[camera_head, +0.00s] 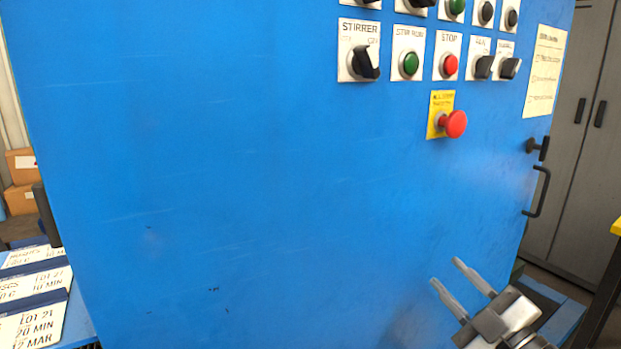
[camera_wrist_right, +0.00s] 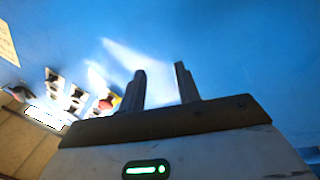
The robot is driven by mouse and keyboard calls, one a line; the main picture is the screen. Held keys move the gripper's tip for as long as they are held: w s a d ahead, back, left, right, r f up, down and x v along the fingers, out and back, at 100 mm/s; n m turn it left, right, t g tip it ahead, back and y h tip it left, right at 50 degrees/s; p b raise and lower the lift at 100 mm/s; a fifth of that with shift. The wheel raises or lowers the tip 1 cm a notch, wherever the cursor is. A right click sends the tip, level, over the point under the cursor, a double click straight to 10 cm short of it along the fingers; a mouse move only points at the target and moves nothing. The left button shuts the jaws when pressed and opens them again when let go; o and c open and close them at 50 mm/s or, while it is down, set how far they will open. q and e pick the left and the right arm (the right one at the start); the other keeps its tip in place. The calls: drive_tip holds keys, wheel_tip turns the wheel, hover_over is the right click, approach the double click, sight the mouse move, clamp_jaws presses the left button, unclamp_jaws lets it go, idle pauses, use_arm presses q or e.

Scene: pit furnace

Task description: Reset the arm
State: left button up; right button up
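My right gripper (camera_head: 447,271) is at the lower right of the head view, in front of the blue cabinet (camera_head: 200,170). Its two fingers are apart with nothing between them. The right wrist view also shows the open, empty fingers (camera_wrist_right: 160,82) against the blue panel, with a gap between them. I cannot tell whether the fingertips touch the panel. My left gripper is not in view.
The cabinet carries a stirrer switch (camera_head: 364,62), a green button (camera_head: 409,64), a red stop button (camera_head: 449,66) and a red mushroom button (camera_head: 454,124). A black handle (camera_head: 540,192) sticks out at its right edge. Lot cards (camera_head: 35,285) stand lower left. Grey lockers (camera_head: 580,140) stand right.

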drive_tip(key=s+a+f+m+g+h+p, duration=0.1)
drive_tip(key=s+a+f+m+g+h, duration=0.1)
drive_tip(key=s+a+f+m+g, duration=0.2)
drive_tip(key=s+a+f+m+g+h+p, duration=0.1)
drive_tip(key=s+a+f+m+g+h, duration=0.2)
drive_tip(key=s+f+m, duration=0.6)
drive_tip(key=s+a+f+g, duration=0.1)
drive_tip(key=s+f, duration=0.5)
drive_tip(key=f, duration=0.4)
drive_tip(key=shift+a+m, duration=0.35)
drive_tip(key=shift+m, duration=0.05)
